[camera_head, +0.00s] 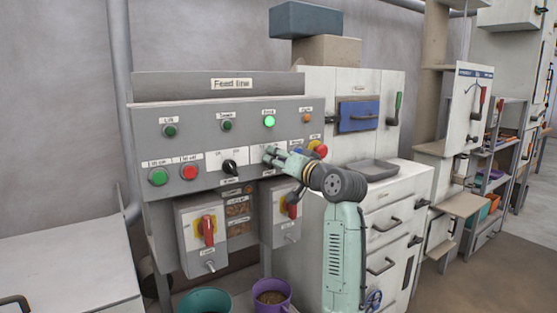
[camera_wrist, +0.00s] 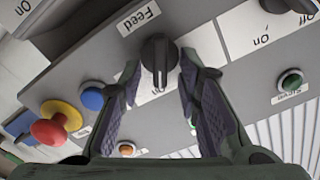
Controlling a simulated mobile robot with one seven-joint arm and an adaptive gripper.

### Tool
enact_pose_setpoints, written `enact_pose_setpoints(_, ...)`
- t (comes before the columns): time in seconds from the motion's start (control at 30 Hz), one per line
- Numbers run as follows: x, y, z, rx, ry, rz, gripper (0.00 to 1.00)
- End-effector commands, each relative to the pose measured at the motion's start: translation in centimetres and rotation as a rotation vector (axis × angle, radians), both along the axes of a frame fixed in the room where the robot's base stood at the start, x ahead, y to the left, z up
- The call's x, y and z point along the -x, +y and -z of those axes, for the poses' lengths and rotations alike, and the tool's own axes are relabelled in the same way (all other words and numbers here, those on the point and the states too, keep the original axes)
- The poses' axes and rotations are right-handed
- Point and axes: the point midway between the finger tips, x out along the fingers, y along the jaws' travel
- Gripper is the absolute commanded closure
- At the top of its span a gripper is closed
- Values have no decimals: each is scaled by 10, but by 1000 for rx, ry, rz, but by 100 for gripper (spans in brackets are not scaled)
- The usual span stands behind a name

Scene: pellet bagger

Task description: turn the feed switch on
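The feed switch (camera_wrist: 158,62) is a black rotary knob on a white plate with a "Feed" label, in the wrist view. Its ridge runs up and down in that view. My gripper (camera_wrist: 160,76) is at the knob with one finger on each side; narrow gaps seem to show, but I cannot tell whether either finger touches it. In the head view my gripper (camera_head: 269,156) reaches the grey panel and hides the feed switch. The lamp labelled "Feed" (camera_head: 269,122) above it glows bright green.
A second black knob (camera_head: 229,167) sits left of my gripper. The red-and-yellow emergency button (camera_head: 319,150) and a blue button (camera_wrist: 92,98) are close by on the other side. Two red-handled switch boxes (camera_head: 207,230) hang below. Buckets (camera_head: 271,298) stand on the floor.

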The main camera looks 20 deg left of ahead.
Motion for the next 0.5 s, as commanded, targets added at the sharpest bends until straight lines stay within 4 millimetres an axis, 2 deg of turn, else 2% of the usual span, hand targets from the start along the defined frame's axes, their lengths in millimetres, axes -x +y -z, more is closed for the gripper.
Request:
enact_pose_setpoints(0.23,6,-9,0,0,0,1,69)
enact_pose_setpoints(0.5,39,-52,0,0,-1,3,69)
